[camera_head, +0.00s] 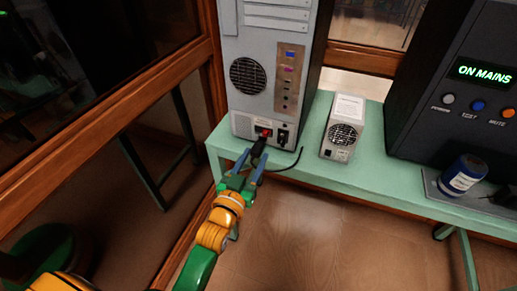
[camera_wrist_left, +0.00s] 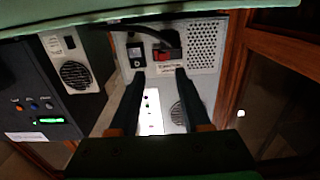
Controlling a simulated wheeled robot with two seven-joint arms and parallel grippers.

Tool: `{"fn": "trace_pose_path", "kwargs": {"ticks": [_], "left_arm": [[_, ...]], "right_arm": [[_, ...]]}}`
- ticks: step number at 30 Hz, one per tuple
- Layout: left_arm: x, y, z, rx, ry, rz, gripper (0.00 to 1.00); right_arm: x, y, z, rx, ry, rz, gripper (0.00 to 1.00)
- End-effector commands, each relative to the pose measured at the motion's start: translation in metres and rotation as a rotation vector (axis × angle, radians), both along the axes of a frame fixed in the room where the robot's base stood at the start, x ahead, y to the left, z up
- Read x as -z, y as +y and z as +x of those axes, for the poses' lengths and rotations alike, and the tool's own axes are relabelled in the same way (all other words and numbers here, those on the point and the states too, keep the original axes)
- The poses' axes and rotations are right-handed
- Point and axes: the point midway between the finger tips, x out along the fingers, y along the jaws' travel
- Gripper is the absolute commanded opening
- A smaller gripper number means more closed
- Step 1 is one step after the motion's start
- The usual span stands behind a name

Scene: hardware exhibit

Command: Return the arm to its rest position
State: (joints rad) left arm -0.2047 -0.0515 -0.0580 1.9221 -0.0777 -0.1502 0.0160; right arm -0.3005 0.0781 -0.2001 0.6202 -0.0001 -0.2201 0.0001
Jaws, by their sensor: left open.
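My left gripper (camera_head: 258,163) is in front of the lower back panel of the grey computer tower (camera_head: 262,75), with its arm reaching up from below. In the left wrist view, which shows the scene upside down, its two fingers (camera_wrist_left: 160,74) are apart with nothing between the tips. A black plug (camera_head: 258,147) with a black cord is at the red socket (camera_head: 266,132) on the panel. The left wrist view shows the plug at the red socket (camera_wrist_left: 168,54), just beyond the fingertips. My right gripper is in neither view.
The tower stands on a green bench (camera_head: 312,165). A small grey power supply box (camera_head: 343,127) stands to its right, then a black unit (camera_head: 450,100) reading "ON MAINS" and a blue-and-white can (camera_head: 462,176). A wood-framed glass wall (camera_head: 110,100) is close on the left.

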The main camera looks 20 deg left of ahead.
Motion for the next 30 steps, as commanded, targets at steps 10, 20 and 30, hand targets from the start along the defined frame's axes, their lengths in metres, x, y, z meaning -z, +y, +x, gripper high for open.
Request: {"fn": "trace_pose_path", "kwargs": {"ticks": [10, 20, 30], "left_arm": [[0.0, 0.0, -0.001, 0.0, -0.001, 0.0, 0.47], [0.167, -0.016, -0.049, 0.072, 0.471, 0.044, 0.47], [0.359, 0.019, -0.306, 0.134, 1.297, 0.167, 0.47]], "right_arm": [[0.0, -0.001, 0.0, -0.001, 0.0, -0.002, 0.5], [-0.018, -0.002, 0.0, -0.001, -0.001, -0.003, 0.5], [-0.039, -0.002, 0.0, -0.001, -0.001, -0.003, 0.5]]}}
